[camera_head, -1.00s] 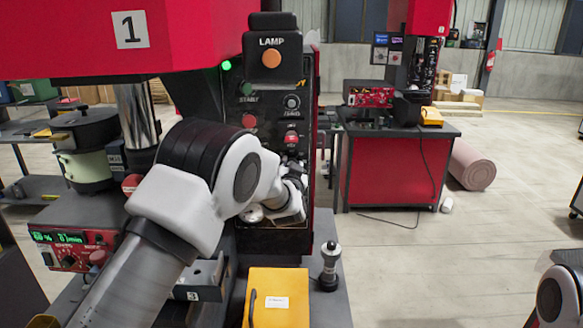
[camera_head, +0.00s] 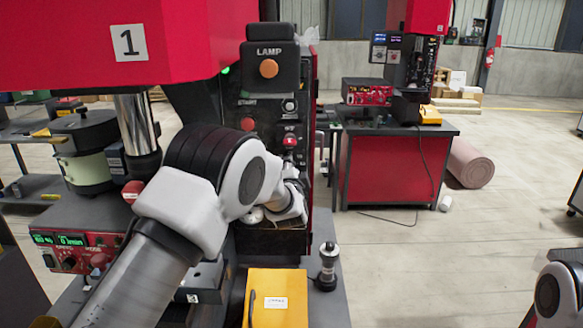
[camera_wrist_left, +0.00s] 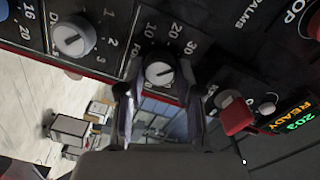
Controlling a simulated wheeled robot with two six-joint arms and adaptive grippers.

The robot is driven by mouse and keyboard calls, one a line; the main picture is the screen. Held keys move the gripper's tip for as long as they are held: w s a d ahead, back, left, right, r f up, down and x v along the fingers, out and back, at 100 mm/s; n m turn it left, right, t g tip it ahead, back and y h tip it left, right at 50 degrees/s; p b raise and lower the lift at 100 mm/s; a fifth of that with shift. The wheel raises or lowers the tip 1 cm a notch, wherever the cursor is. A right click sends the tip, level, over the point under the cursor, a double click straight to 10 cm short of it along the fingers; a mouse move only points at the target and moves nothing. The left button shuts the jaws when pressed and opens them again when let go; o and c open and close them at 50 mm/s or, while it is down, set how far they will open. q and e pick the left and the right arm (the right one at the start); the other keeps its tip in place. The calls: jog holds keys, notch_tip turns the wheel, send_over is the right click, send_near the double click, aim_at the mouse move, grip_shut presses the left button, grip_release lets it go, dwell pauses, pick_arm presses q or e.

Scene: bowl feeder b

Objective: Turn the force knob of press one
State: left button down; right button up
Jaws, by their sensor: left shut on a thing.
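Press one has a red head (camera_head: 185,50) with a "1" plate and a dark control panel (camera_head: 262,100). In the head view my left arm covers the lower panel, and the knob and fingertips are hidden. Only part of my right arm shows at the lower right; its gripper is out of view.
A red switch lever (camera_wrist_left: 236,115) and a lit READY display (camera_wrist_left: 290,120) are on the other side. A yellow box (camera_head: 276,298) and a black-knobbed post (camera_head: 327,265) stand below the panel.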

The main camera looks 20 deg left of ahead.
pick_arm(q)
jog(key=shift+w+a+r+m, duration=0.1)
jog(key=shift+r+m, duration=0.2)
jog(key=c, duration=1.1)
grip_release()
jog(key=o, duration=0.3)
jog(key=shift+w+a+f, duration=0.1)
jog(key=shift+o, duration=0.2)
jog(key=v, duration=1.1)
jog(key=shift+s+f, duration=0.2)
jog(key=shift+s, duration=0.2)
